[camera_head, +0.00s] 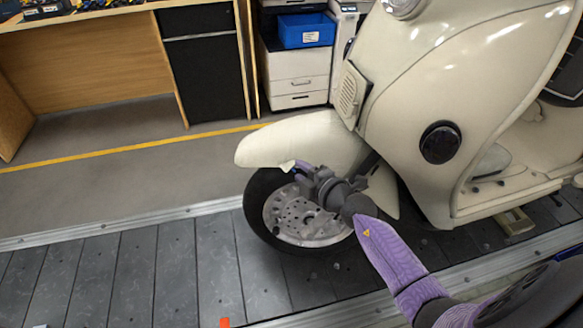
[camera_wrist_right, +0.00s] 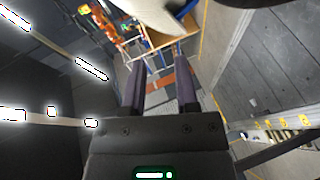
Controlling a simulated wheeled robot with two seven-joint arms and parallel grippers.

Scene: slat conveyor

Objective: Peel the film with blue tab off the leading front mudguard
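The front mudguard (camera_head: 300,143) of a cream scooter arches over its front wheel (camera_head: 300,215) in the head view. A small pale flap (camera_head: 287,165) shows at its lower edge; I cannot make out a blue tab or the film's outline. My right gripper (camera_head: 301,170) is at this lower edge, beside the flap, with its arm coming from the lower right. In the wrist view its two fingers (camera_wrist_right: 160,70) stand apart with nothing visible between them. A cream surface (camera_wrist_right: 165,16), likely the mudguard, lies just beyond the fingertips. My left gripper is not in view.
The scooter body (camera_head: 440,90) stands at the right on the dark slat conveyor (camera_head: 130,275). A wooden desk (camera_head: 90,55), a blue bin (camera_head: 305,30) and a white drawer unit (camera_head: 298,68) stand behind a yellow floor line (camera_head: 130,147). The slats left of the wheel are mostly clear.

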